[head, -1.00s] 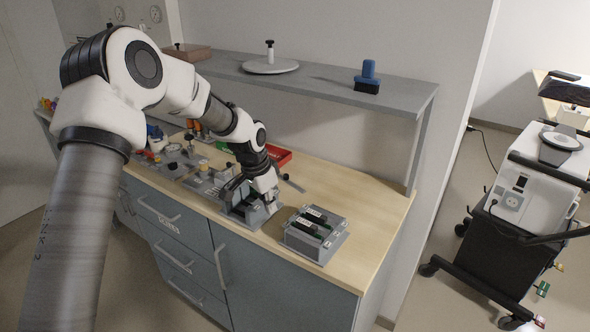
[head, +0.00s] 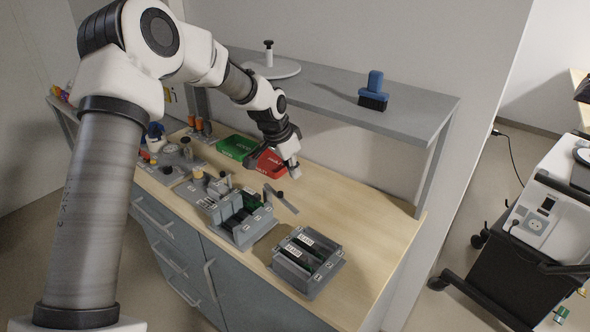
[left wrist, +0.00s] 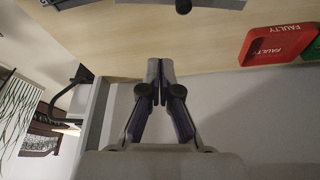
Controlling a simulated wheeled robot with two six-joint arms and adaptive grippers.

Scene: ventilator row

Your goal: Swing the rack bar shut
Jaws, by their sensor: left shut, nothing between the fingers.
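The rack bar (head: 281,199) is a thin grey bar with a black knob. It stands out at an angle from the back right of the left grey card rack (head: 243,222), not lying across the rack's slots. The rack holds dark green cards. My left gripper (head: 294,174) is shut and empty, above the counter just behind the bar and apart from it. In the left wrist view its fingertips (left wrist: 160,66) are together, and a grey bar-like piece with a dark knob (left wrist: 183,6) shows at the top edge. My right gripper is not in view.
A second card rack (head: 307,262) stands at the front right. A red FAULTY tray (head: 268,162) and a green tray (head: 236,147) sit behind the left rack. A grey shelf (head: 340,98) overhangs the back. The wooden counter (head: 360,225) is clear at right.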

